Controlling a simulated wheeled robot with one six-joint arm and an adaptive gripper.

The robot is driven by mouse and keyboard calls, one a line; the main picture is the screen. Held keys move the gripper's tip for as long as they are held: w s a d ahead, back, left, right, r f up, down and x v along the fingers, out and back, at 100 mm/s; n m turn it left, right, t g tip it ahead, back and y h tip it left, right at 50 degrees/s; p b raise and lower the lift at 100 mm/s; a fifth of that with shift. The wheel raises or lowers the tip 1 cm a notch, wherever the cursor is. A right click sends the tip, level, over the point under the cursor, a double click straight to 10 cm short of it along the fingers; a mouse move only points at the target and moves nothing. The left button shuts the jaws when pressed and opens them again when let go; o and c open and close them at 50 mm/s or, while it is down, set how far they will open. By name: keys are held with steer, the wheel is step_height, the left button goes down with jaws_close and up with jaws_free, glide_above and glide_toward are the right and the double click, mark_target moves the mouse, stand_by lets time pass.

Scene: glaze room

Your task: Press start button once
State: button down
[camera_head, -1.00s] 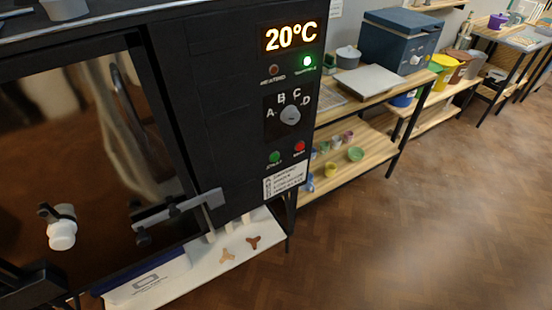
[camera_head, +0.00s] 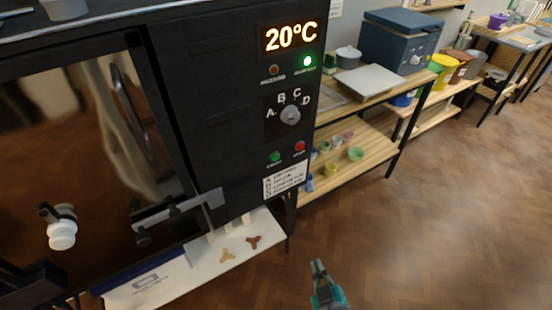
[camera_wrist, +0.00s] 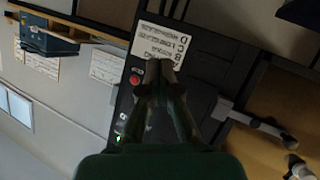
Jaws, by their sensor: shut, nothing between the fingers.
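The kiln's control panel carries a small green button (camera_head: 275,157), its caption too blurred to read, and a red button (camera_head: 299,147) to its right. The red button also shows in the wrist view (camera_wrist: 135,80), left of my fingers; the green button cannot be made out there and seems hidden behind them. My gripper (camera_head: 318,264) is at the bottom of the head view, lower than the buttons and apart from them in the picture. Its fingers are shut and empty, and in the wrist view the fingertips (camera_wrist: 160,66) overlap the panel just below the white label.
Above the buttons are a selector knob (camera_head: 290,115), a lit green lamp (camera_head: 307,61) and a display (camera_head: 290,37) reading 20°C. A door handle (camera_head: 178,208) juts out at left. A white shelf (camera_head: 190,270) sits below. Open floor lies right.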

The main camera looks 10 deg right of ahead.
mark_target(275, 158)
steer(key=w+r+m+h, duration=0.1)
steer(key=w+r+h, duration=0.1)
steer(key=w+r, duration=0.4)
steer(key=w+r+m+h, duration=0.1)
steer(key=w+r+h, duration=0.2)
steer(key=w+r, duration=0.3)
steer(key=shift+w+a+m+g, duration=0.3)
steer(key=shift+w+a+m, duration=0.1)
steer(key=shift+w, duration=2.1)
steer(key=shift+f, duration=0.1)
steer(key=w+a, duration=0.2)
steer(key=w, duration=0.6)
steer(key=shift+w+a, duration=0.2)
steer(key=shift+a, duration=0.1)
steer(key=shift+w, duration=0.1)
steer(key=shift+w+a, duration=0.15)
steer(key=shift+w, duration=0.15)
